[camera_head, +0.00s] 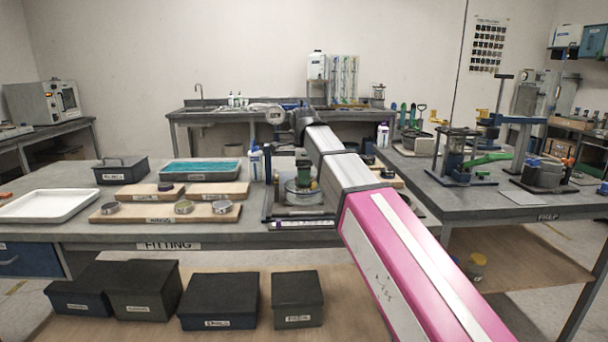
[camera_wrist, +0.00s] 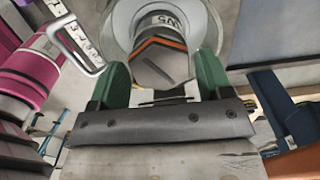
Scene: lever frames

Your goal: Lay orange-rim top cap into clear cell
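In the wrist view, a dark part with an orange rim (camera_wrist: 158,42) and a slotted face lies between the two green fingers of my gripper (camera_wrist: 163,82). It carries a pale lettered band. The fingers are apart, with narrow gaps seeming to show beside the part; whether they touch it I cannot tell. Behind it is a large pale ring (camera_wrist: 120,22), which may be the cell's rim. In the head view, my gripper (camera_head: 303,172) is at the glassy, clear cell (camera_head: 304,194) on the fitting bench. My arm hides part of that area, and the orange rim does not show there.
Left of the cell, wooden boards (camera_head: 140,217) hold several small round parts. A white bottle (camera_head: 255,163) stands close by. The prep bench (camera_head: 510,205) is at right.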

